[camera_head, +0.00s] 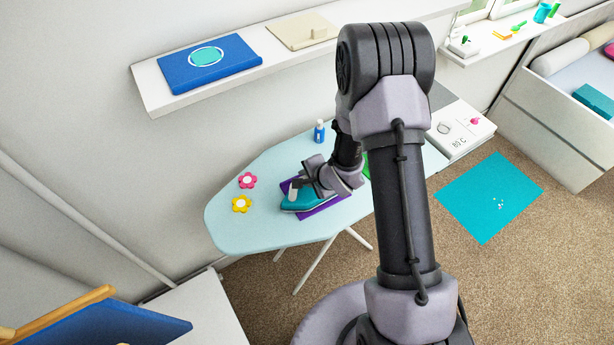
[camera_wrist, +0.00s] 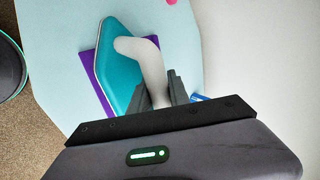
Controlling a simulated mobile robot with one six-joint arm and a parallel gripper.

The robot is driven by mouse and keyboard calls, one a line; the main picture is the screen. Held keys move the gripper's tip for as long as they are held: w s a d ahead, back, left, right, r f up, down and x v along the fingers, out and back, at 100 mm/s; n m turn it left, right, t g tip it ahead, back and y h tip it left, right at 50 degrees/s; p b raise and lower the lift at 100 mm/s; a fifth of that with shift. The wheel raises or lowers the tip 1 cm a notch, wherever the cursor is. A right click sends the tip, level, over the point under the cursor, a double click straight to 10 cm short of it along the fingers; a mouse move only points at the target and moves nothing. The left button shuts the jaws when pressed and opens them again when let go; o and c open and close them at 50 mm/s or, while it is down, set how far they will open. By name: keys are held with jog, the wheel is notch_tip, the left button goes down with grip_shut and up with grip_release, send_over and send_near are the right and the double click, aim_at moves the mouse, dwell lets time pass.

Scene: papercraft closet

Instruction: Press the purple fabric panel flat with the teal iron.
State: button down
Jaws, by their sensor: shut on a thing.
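The teal iron (camera_head: 305,197) lies over the purple fabric panel (camera_head: 325,205) on the light blue ironing board (camera_head: 228,215). My gripper (camera_head: 306,184) is shut on the iron's pale handle. In the wrist view the iron (camera_wrist: 122,70) has its pointed end toward the top, and the handle (camera_wrist: 150,68) runs down between the dark fingers (camera_wrist: 155,95). The purple panel (camera_wrist: 88,68) shows along the iron's left side. The iron hides much of the panel. I cannot tell whether the iron's sole touches the panel.
A wall shelf (camera_head: 150,91) with a blue book (camera_head: 208,64) is above. The board's left end is clear.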

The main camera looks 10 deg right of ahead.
jog(key=shift+f+b, duration=0.45)
jog(key=shift+f, duration=0.1)
jog(key=shift+r, duration=0.1)
jog(key=c, duration=1.5)
grip_release()
jog(key=shift+r, duration=0.3)
grip_shut()
